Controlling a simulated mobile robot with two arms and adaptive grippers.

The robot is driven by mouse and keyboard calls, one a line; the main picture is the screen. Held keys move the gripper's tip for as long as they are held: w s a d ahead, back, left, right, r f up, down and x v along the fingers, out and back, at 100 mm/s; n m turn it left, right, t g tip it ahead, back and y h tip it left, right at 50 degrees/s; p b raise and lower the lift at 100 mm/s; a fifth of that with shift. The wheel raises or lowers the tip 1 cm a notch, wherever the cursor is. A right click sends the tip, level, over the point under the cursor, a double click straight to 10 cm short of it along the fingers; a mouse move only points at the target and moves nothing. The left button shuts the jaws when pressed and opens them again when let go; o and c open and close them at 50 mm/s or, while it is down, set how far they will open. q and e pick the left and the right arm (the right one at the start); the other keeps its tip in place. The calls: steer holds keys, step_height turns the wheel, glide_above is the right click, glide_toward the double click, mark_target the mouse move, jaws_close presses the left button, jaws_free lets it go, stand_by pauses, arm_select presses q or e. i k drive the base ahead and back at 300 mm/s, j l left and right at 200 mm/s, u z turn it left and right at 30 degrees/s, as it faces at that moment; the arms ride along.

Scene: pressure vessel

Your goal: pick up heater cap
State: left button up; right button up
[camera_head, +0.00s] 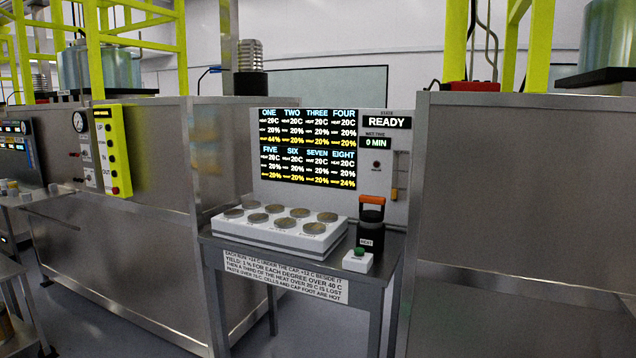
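What looks like the heater cap (371,224) is a black upright cylinder with an orange handle on top and a white label that seems to read HEAT. It stands at the right back of a small grey metal table (345,285), to the right of a white block (277,238) with several round tan cells in its top. Neither of my grippers is in view, and nothing is touching the cap.
A white box with a green button (358,260) sits in front of the cap. A display panel (308,148) reading READY and 0 MIN stands behind the table. Large steel cabinets (520,190) flank it on both sides. A printed sign hangs on the table's front edge.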

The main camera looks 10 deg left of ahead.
mark_target(370, 219)
steer(key=z, duration=0.25)
steer(key=i+j+z, duration=0.1)
steer(key=j+z, duration=0.25)
steer(key=i+j+z, duration=0.1)
steer(key=j+z, duration=0.6)
